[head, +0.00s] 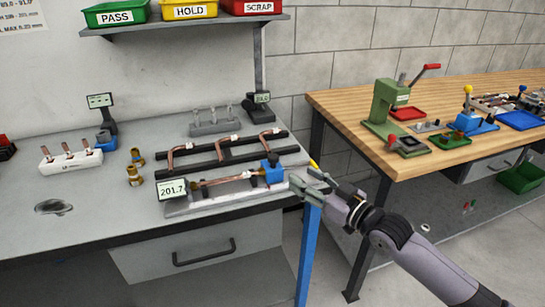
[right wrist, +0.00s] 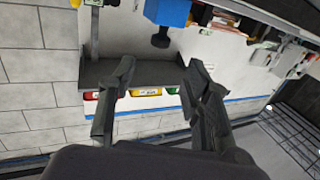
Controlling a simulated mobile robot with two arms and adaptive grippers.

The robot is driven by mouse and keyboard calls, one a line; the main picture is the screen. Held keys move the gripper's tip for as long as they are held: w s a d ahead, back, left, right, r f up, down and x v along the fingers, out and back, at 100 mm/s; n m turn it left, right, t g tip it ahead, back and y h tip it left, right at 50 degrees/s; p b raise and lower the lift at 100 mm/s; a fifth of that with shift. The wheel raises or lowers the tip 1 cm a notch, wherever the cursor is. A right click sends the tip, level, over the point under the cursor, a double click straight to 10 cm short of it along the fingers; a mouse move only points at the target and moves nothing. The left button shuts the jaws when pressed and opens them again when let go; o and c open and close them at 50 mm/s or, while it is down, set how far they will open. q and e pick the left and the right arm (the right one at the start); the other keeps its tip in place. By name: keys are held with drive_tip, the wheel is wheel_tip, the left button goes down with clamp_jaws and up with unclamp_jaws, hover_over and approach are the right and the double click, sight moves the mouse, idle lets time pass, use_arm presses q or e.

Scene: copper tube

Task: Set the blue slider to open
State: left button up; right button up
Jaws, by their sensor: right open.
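The blue slider (head: 272,172) is a blue block with a dark knob on top, at the right end of a pale test fixture (head: 230,200) near the table's front right corner. A copper tube (head: 222,181) lies along the fixture to its left. The blue block also shows at the top of the right wrist view (right wrist: 167,12), with its dark knob pointing down in the picture. My right gripper (head: 308,182) is just right of the slider, apart from it. Its fingers (right wrist: 160,70) are spread and empty, with the knob beyond the gap. My left gripper is out of view.
A display reading 201.7 (head: 172,190) stands at the fixture's left end. A black rack with copper tubes (head: 225,152) lies close behind. Brass fittings (head: 134,176) stand to the left. A shelf with bins (head: 190,22) hangs above. A wooden bench (head: 340,105) is at the right.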

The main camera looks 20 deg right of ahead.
sight(277, 160)
drive_tip(key=x, duration=1.2)
drive_tip(key=shift+w+a+p, duration=0.15)
drive_tip(key=shift+w+p, duration=0.05)
drive_tip(key=shift+p, duration=0.2)
drive_tip(key=shift+c, duration=0.2)
clamp_jaws()
